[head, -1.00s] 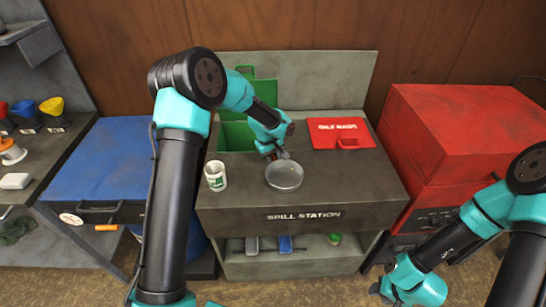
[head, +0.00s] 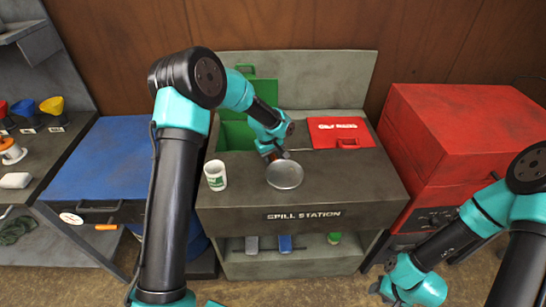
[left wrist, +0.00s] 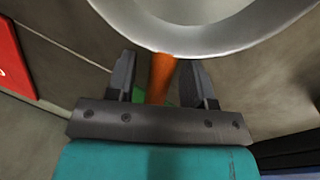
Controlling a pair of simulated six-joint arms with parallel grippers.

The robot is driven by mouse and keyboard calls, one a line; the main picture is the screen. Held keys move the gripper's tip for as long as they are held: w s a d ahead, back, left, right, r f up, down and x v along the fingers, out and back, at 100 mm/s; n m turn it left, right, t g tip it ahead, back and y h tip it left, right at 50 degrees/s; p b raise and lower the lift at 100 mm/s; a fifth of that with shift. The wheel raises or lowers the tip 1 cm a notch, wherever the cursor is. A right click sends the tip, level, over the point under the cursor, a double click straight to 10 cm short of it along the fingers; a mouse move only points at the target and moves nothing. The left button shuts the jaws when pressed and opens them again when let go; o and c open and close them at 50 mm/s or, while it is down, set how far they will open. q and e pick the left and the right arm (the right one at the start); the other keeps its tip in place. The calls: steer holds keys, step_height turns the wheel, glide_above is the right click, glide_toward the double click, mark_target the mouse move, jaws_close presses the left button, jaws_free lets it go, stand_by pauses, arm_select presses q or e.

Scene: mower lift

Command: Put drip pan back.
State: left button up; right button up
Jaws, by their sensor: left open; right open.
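The drip pan (head: 285,175) is a round, shallow grey metal pan on the top of the spill station (head: 230,200). In the left wrist view the pan (left wrist: 210,38) fills the upper part, and its orange handle (left wrist: 161,76) runs between my fingers. My left gripper (head: 275,156) is at the pan's back left edge; in the wrist view its jaws (left wrist: 162,80) are open, with a finger on each side of the handle and gaps showing. My right gripper (head: 378,288) is open and low at the bottom right, away from the pan.
A white and green cup (head: 215,176) stands left of the pan. A green bin (head: 238,136) and a red rag box lid (head: 340,130) are behind. A shelf below holds several small items. A blue cabinet (head: 105,160) stands left, a red one (head: 455,130) right.

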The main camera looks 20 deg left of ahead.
arm_select(q)
step_height(320, 180, up, 12)
steer(key=s+a, duration=0.1)
steer(key=shift+a, duration=0.4)
steer(key=shift+s+f, duration=0.1)
